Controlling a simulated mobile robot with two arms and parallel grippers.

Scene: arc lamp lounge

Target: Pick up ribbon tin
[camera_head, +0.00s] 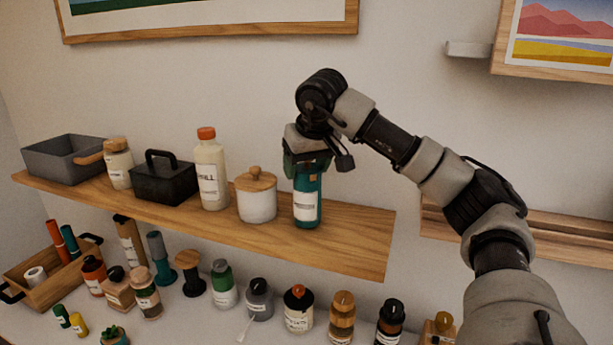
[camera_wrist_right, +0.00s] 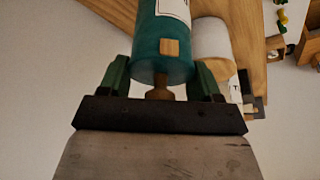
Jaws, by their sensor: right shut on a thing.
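The ribbon tin appears to be the teal cylinder (camera_head: 308,200) with a white label, upright at the right part of the wooden wall shelf (camera_head: 355,238). My right gripper (camera_head: 307,160) comes down from above and is shut on the upper part of the teal tin. In the right wrist view the teal tin (camera_wrist_right: 163,50) sits between the green fingers of the gripper (camera_wrist_right: 160,85), with a small wooden knob at its near end. I cannot tell whether the tin's base touches the shelf. My left gripper is not in view.
Left of the tin stand a white canister (camera_head: 257,203) with a wooden lid, close by, a cream bottle (camera_head: 211,175), a black caddy (camera_head: 164,180), a jar (camera_head: 118,165) and a grey bin (camera_head: 65,158). The shelf's right end is clear. Several bottles stand on the surface below.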

